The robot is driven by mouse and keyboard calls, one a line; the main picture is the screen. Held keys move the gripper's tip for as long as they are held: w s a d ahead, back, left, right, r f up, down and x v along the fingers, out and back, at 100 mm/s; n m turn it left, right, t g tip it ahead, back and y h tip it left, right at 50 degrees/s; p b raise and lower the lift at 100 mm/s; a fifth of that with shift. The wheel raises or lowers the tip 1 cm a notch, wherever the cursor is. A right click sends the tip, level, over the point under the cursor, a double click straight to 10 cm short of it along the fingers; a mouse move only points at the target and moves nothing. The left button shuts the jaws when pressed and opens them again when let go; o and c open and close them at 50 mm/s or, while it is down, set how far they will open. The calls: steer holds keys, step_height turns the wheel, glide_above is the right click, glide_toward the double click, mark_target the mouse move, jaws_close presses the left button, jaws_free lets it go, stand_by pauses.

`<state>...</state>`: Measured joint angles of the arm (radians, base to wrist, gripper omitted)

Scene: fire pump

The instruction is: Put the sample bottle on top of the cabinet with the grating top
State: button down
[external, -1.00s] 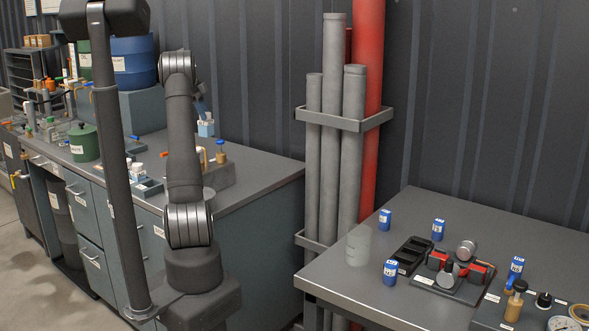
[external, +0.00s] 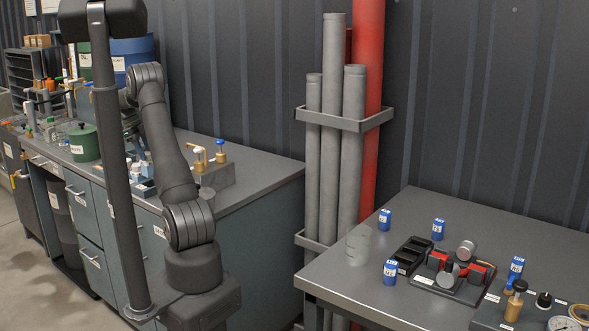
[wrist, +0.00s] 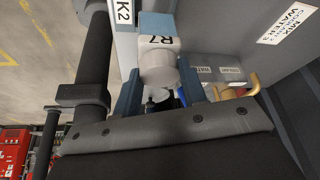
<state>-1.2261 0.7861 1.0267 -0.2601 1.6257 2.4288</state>
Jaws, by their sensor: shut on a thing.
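In the wrist view, my gripper (wrist: 160,92) has its two blue fingers on either side of a bottle (wrist: 158,69) with a whitish round end and a pale blue body labelled R7. I take this to be the sample bottle. My gripper is shut on it; the contact itself is partly hidden. In the external view, my arm and a dark post hide the gripper and the bottle. I cannot pick out a cabinet with a grating top for sure.
The left bench (external: 262,171) carries brass taps (external: 220,156), a green pot (external: 84,143) and small items. A dark post stands before my arm. Grey and red pipes stand between the benches. The right table (external: 345,290) holds blue-labelled bottles and a red device.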

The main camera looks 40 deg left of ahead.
mark_target(147, 167)
steer(key=shift+f, duration=3.1)
steer(key=shift+f, duration=0.1)
steer(key=c, duration=0.9)
jaws_free()
steer(key=v, duration=1.2)
